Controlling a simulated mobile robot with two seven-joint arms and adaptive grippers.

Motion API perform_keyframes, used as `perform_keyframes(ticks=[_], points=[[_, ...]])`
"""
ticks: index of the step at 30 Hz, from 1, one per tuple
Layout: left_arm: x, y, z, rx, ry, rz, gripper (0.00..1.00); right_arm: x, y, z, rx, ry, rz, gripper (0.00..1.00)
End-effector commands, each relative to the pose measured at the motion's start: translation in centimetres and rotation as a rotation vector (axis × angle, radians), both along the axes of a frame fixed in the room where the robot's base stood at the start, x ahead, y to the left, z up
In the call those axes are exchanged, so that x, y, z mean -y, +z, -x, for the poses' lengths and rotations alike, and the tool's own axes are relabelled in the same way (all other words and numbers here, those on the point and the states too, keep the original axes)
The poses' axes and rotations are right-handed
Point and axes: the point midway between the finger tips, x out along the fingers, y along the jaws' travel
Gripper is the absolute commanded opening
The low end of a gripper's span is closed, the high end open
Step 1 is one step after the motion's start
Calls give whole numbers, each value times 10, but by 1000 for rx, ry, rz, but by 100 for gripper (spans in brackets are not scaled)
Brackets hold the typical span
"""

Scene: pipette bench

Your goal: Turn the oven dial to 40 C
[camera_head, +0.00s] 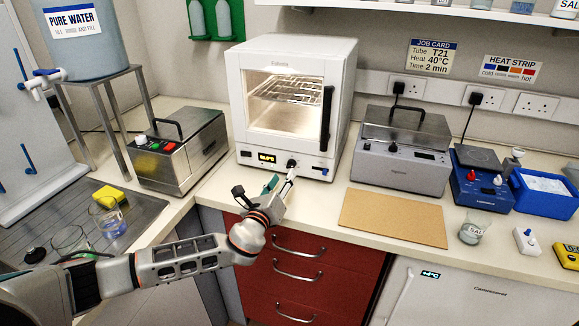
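The oven (300,50) is a white box with a lit, glazed front, standing on the worktop against the wall. Its dial (291,163) is a small black knob on the lower front panel. A small display (267,157) with yellow digits is left of the dial; I cannot read the digits. My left gripper (281,182) reaches up from the lower left, its tips just below the dial. I cannot tell if they touch it or how far apart the fingers are. My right gripper is out of view.
A dark door handle (327,115) and a blue switch (320,171) are on the oven's right side. Steel devices stand left (178,150) and right (402,150). A brown board (393,217) lies on the worktop. A job card (431,57) on the wall reads 40°C.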

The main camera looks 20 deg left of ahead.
Motion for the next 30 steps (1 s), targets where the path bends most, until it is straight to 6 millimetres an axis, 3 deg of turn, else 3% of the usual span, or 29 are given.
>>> perform_keyframes(ticks=[10, 23, 28, 30], points=[[1, 1, -48, 1, 2, 0, 36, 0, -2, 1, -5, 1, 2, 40], [2, 1, -58, 0, 0, 1, 36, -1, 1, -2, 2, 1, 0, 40], [2, 0, -58, 0, 0, 1, 0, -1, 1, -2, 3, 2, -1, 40], [2, 1, -58, 0, 0, 1, 0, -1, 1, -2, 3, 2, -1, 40]])
